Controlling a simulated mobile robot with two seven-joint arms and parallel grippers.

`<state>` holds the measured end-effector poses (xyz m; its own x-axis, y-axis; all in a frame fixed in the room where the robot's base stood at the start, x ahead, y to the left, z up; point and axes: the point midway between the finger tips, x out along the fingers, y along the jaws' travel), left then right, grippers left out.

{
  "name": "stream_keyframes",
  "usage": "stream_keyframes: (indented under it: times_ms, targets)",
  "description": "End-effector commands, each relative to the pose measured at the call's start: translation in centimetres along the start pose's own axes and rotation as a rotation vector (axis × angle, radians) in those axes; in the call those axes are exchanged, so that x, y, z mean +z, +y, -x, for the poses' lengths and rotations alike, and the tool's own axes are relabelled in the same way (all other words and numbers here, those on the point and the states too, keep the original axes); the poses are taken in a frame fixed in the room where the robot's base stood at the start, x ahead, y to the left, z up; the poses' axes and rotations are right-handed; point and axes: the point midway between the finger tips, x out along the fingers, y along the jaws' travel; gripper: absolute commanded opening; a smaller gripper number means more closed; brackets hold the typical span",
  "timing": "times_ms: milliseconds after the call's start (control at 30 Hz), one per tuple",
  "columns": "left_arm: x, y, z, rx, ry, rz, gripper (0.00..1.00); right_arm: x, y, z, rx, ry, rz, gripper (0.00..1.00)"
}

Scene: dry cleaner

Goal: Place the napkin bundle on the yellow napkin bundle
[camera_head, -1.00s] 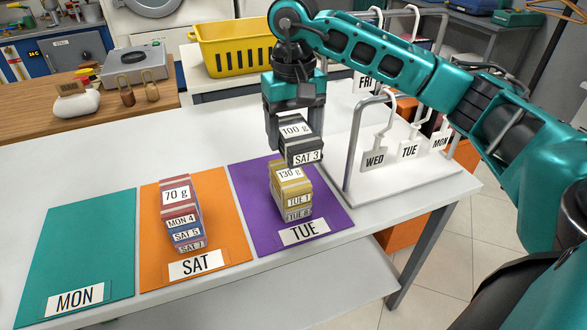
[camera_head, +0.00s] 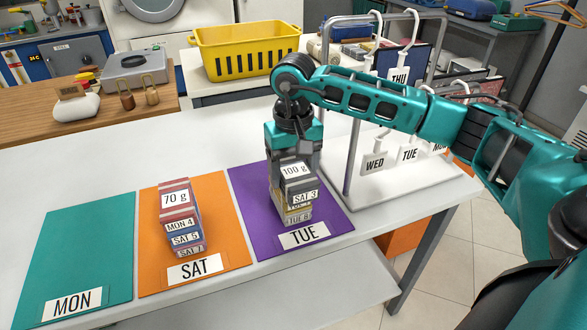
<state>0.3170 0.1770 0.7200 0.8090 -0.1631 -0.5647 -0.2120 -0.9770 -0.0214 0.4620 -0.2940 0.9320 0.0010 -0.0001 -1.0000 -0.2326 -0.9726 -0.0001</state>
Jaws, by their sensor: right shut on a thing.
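My right gripper (camera_head: 294,160) points down over the purple TUE mat (camera_head: 251,195). It is shut on a grey napkin bundle (camera_head: 300,187) labelled 100 g and SAT 3. The grey bundle sits directly above the yellow napkin bundle (camera_head: 283,208), seemingly touching it; any small gap cannot be told. The yellow bundle is mostly hidden behind the grey one. A bundle labelled TUE 8 (camera_head: 298,217) lies under the yellow one. My left gripper is not in view.
A stack of bundles topped by a red 70 g one (camera_head: 175,198) stands on the orange SAT mat (camera_head: 222,235). The teal MON mat (camera_head: 85,245) is empty. A metal rack with day tags (camera_head: 374,163) stands close right of my gripper. A yellow basket (camera_head: 240,50) is behind.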

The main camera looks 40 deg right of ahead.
Motion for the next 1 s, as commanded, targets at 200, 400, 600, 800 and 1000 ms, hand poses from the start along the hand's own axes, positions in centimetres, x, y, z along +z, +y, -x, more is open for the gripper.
stream_keyframes:
  times_ms: [200, 400, 600, 800, 1000]
  targets:
    - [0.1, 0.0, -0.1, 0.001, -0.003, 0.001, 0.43, 0.0, 0.0, -0.1, 0.000, 0.000, -0.001, 0.88]
    - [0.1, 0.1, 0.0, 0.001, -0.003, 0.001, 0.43, 0.0, 0.0, -0.1, 0.000, 0.000, -0.001, 0.96]
    - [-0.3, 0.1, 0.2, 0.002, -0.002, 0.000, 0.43, 0.0, 0.0, 0.4, 0.000, 0.000, -0.001, 0.96]
    - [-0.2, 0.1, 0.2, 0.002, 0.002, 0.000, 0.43, -0.1, 0.0, 3.6, -0.001, 0.005, -0.001, 0.96]
    - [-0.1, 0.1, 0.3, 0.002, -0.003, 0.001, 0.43, -0.1, 0.0, 8.1, -0.002, 0.005, 0.000, 0.96]
